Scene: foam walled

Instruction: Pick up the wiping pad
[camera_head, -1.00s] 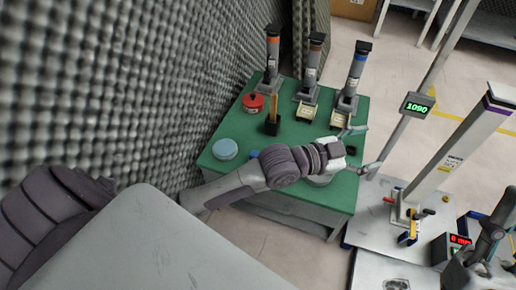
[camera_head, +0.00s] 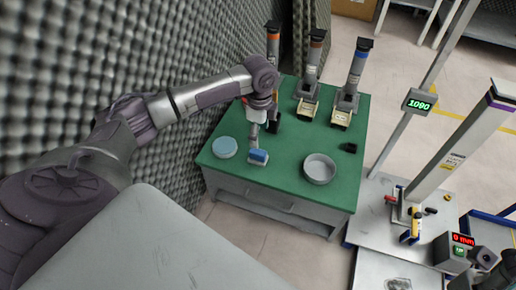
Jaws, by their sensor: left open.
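The wiping pad appears to be the small blue block (camera_head: 258,157) with a pale lower edge, lying on the green table top. My left gripper (camera_head: 254,147) points down just above and behind it. Its jaws are open; whether a finger touches the pad I cannot tell. The upper part of the pad is partly covered by the gripper. My right gripper cannot be made out; only dark parts show at the lower right corner.
Several upright tools line the back, including a blue-banded one (camera_head: 355,75). A foam wall (camera_head: 150,50) borders the left.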

